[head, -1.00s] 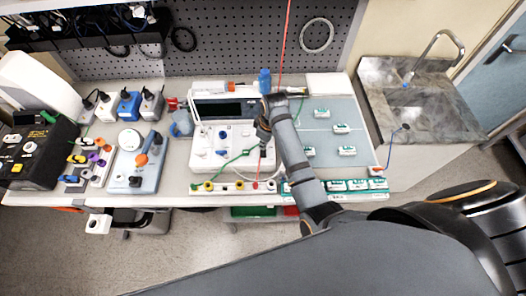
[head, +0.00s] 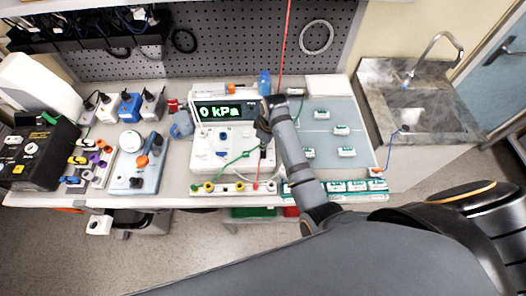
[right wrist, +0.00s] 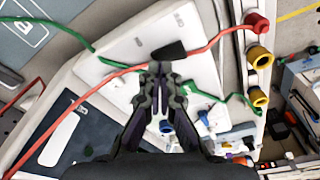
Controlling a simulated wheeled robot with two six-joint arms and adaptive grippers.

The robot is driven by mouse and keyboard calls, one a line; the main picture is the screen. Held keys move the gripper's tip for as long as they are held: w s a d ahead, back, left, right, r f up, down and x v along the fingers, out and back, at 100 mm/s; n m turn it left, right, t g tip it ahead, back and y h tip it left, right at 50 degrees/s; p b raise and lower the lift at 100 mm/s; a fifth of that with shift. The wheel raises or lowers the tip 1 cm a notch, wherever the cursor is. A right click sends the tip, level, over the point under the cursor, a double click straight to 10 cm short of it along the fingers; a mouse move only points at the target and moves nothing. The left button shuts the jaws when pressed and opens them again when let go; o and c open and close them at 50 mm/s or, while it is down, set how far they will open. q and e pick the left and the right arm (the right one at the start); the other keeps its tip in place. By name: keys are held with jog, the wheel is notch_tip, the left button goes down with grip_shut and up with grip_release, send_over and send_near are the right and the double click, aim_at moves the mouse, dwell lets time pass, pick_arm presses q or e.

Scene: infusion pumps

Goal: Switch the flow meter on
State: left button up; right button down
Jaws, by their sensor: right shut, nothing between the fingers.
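The flow meter is a white bench unit (head: 210,154) in the middle of the table in the head view. Its dark display (head: 220,112) is lit and reads "0 kPa" in green. My right gripper (head: 263,153) points down over the unit's right side, fingers closed and empty. In the right wrist view, the closed fingertips (right wrist: 160,72) are right beside a small black switch (right wrist: 168,50) on the white surface. I cannot tell whether they touch it. My right arm hides part of the unit's right edge. My left gripper is not in view.
Green and red leads (right wrist: 211,97) cross near my fingers. A white strip with coloured sockets (head: 225,188) lies along the front edge. A blue bottle (head: 265,82) stands behind my wrist. A grey mat with small labelled modules (head: 340,130) lies right; a blue-grey device (head: 138,172) stands left.

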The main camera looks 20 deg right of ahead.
jog(key=shift+r, duration=2.85)
jog(key=shift+s+f, duration=0.1)
